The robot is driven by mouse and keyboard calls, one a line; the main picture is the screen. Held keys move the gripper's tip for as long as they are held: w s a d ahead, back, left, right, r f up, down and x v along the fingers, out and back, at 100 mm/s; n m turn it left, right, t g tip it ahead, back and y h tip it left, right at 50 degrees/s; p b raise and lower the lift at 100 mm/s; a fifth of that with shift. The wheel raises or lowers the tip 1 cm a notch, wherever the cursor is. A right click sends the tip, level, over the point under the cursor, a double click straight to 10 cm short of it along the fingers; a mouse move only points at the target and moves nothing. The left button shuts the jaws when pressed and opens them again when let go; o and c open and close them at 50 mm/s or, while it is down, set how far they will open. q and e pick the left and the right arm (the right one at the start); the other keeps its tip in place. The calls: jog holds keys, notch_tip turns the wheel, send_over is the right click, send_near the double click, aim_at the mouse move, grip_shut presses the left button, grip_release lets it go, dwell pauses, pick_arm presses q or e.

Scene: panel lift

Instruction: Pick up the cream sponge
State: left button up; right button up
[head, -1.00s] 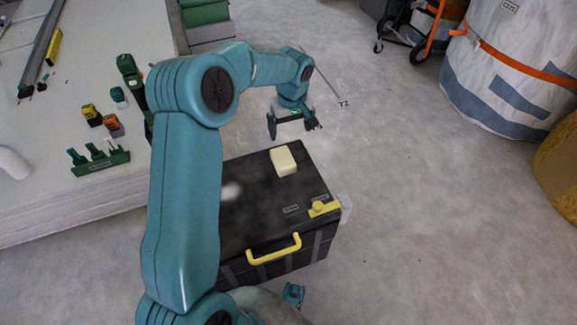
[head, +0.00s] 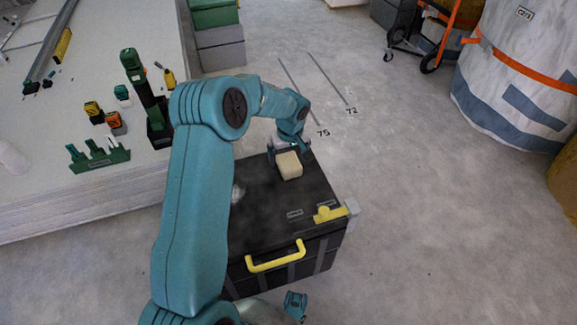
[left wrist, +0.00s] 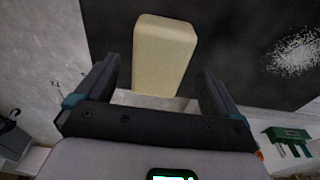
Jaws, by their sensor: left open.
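The cream sponge (head: 289,165) lies on the dark lid of a black case (head: 270,215), near its far edge. It also shows in the left wrist view (left wrist: 163,55) as a pale block with rounded edges. My left gripper (head: 288,154) is over the far end of the lid, close to the sponge. In the left wrist view my left gripper (left wrist: 160,82) is open, with one finger on each side of the sponge's near end. Gaps show between the sponge and both fingers; I cannot tell the remaining height. I cannot make out my right gripper.
A pale dusty patch marks the lid. A large white bag (head: 520,75) and an orange cart stand at the back right. Floor right of the case is clear.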

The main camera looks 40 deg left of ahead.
pick_arm(q)
notch_tip(320, 180, down, 2)
jog(key=shift+w+a+f, duration=0.1)
jog(key=shift+w+f, duration=0.05)
jog(key=shift+f, duration=0.1)
jog(key=shift+r, duration=0.15)
pick_arm(e)
jog(key=shift+d+f, duration=0.1)
jog(key=shift+f, duration=0.3)
pick_arm(q)
jog(key=c, duration=1)
jog(key=shift+c, duration=0.2)
notch_tip(320, 180, up, 20)
jog(key=p, duration=0.6)
pick_arm(e)
notch_tip(320, 180, up, 6)
jog(key=shift+s+a, duration=0.4)
jog(key=shift+a, duration=0.05)
jog(key=shift+r, duration=0.1)
